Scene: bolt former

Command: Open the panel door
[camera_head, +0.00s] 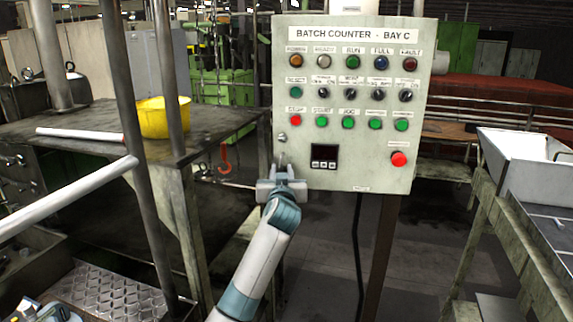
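The panel door (345,110) is the pale grey-green front of the box labelled "BATCH COUNTER - BAY C". It looks shut, its face flat to me. It carries rows of coloured lamps, switches and buttons, a small dark display (324,157) and a red button (399,159) at the lower right. A small round lock-like fitting (282,137) sits near its left edge. My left gripper (282,167) is at the door's lower left edge, just below that fitting. Its fingers are small and partly hidden, so I cannot tell whether they are open or touch anything. My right gripper is not in view.
A dark metal table (85,128) with a yellow bucket (163,117) stands left of the panel. Upright posts and a white rail (70,198) cross the left side. A white bin (525,165) on a frame stands right. Floor below the panel looks mostly clear.

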